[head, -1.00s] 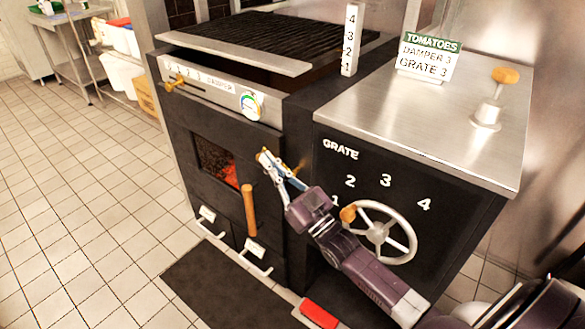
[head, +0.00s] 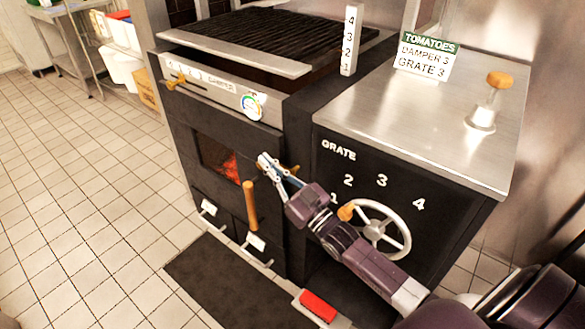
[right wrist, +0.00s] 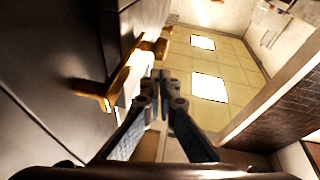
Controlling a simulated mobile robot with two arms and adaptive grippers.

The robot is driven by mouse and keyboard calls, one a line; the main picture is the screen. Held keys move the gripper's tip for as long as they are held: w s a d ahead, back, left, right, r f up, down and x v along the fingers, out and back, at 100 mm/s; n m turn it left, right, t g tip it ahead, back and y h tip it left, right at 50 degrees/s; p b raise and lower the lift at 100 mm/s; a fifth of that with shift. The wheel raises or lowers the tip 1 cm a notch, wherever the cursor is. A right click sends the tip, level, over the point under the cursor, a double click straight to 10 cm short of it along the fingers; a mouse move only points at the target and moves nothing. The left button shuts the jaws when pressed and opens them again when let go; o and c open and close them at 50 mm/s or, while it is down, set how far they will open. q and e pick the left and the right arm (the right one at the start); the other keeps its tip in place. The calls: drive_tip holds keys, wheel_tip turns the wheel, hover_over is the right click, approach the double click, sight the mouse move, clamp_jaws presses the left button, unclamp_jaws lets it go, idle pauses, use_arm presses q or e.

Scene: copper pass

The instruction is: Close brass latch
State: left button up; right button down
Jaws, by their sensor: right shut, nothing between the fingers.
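The brass latch (right wrist: 128,75) shows in the right wrist view as a golden bar with a crosspiece, standing out from a dark panel. In the head view only a small bit of brass (head: 295,169) shows behind my right gripper, at the right edge of the black oven door (head: 228,185). My right gripper (head: 263,160) is shut and empty in front of the door's right side. In the right wrist view its fingertips (right wrist: 161,78) are together, just right of the latch; I cannot tell whether they touch it. The latch's exact position is partly hidden. My left gripper is not in view.
A wooden door handle (head: 250,205) stands upright just below my right gripper. A grate wheel (head: 401,234) with a wooden knob lies close to my right arm. A red pedal (head: 318,306) is on the floor. Tiled floor (head: 90,200) at left is clear.

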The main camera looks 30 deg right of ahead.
idle(0.6)
drive_tip(key=v, duration=1.2)
